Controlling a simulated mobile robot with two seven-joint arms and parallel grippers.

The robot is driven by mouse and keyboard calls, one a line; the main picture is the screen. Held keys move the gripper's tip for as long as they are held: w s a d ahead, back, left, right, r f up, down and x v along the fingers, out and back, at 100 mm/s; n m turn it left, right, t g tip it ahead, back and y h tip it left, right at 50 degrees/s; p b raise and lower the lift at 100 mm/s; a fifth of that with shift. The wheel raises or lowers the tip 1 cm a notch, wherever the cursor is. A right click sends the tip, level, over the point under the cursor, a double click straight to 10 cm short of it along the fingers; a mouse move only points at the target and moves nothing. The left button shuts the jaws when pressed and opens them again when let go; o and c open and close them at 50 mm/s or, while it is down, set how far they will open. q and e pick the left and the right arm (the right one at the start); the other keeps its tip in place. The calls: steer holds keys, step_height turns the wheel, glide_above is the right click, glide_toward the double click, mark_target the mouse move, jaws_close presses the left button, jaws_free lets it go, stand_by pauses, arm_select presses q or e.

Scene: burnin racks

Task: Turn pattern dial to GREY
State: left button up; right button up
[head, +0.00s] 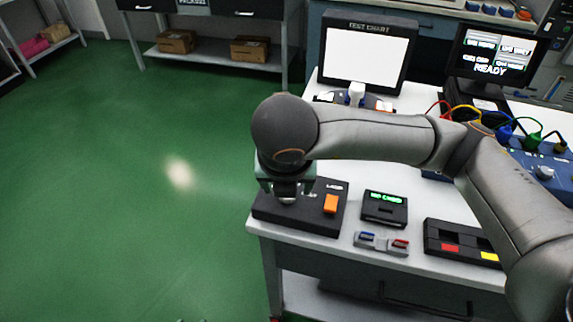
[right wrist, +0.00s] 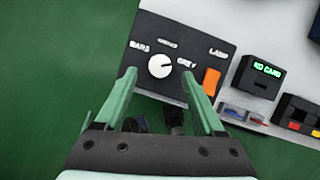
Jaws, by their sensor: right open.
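The pattern dial (right wrist: 160,66) is a round white knob on a dark control box (right wrist: 185,40). BARS is printed to its left and GREY to its right. A short dark mark on the knob seems to point rightward, towards GREY, but it is small. My right gripper (right wrist: 159,75) is open, its two green fingers either side of the knob in the right wrist view; contact cannot be told. In the head view my right gripper (head: 287,184) is directly over the left part of the box (head: 318,215), partly hiding the dial. My left gripper is not in view.
An orange lamp switch (head: 330,204) sits on the box right of the dial. A small card reader (head: 384,208) with green text, blue and red pieces (head: 381,243) and a slotted tray (head: 462,243) stand further right. The test chart screen (head: 365,60) is blank white; a monitor (head: 495,55) reads READY.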

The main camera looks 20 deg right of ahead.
arm_select(q)
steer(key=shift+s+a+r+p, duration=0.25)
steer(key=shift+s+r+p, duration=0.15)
steer(key=shift+p, duration=0.5)
arm_select(e)
steer(key=v, duration=0.9)
steer(key=shift+r, duration=0.3)
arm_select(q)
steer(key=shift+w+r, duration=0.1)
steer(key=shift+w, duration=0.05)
arm_select(e)
steer(key=shift+s, duration=0.1)
